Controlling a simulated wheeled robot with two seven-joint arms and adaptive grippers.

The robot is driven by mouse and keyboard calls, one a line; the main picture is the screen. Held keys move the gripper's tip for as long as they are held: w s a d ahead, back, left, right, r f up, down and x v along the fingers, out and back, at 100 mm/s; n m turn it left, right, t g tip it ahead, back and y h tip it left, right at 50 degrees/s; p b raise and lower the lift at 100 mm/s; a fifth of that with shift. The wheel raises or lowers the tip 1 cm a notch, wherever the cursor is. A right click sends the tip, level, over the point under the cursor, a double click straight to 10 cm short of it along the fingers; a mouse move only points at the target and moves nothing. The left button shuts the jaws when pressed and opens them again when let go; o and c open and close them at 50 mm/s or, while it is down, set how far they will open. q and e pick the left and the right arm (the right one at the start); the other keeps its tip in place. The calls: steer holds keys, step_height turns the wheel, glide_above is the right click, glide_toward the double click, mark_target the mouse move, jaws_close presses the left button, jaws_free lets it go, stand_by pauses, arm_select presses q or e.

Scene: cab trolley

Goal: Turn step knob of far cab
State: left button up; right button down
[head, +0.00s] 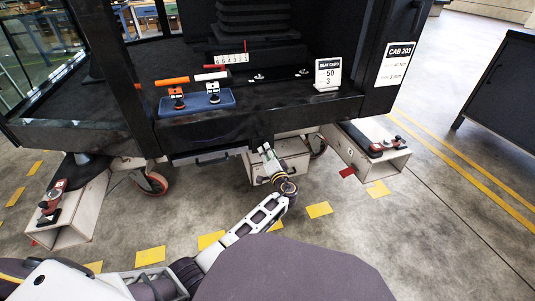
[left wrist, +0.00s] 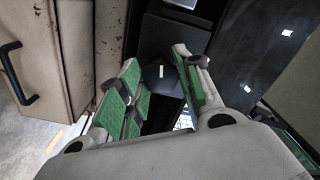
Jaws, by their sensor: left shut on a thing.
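The dark cab labelled CAB 203 (head: 250,108) stands on a trolley in front of me. My left gripper (head: 266,150) is at the cab's lower front edge in the head view. In the left wrist view its green-padded fingers (left wrist: 158,68) stand on either side of a dark knob (left wrist: 163,78) with a small white mark. The gripper is shut on this knob. In the head view the knob is hidden behind the gripper. My right gripper is in neither view.
A beige box (head: 292,164) with a black handle is under the cab, close beside the left gripper. Beige supports with red clamps (head: 385,146) stand at both sides. A blue tray (head: 190,105) sits on the cab floor. A dark cabinet (head: 505,90) is at right.

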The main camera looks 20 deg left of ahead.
arm_select(q)
steer(key=shift+d+f+n, duration=0.1)
steer(key=shift+f+n, duration=0.05)
steer(key=shift+n, duration=2.25)
steer(key=shift+d+f+n, duration=0.1)
steer(key=shift+n, duration=2.3)
steer(key=o, duration=1)
steer(key=shift+r, duration=5.05)
steer(key=shift+a, duration=0.1)
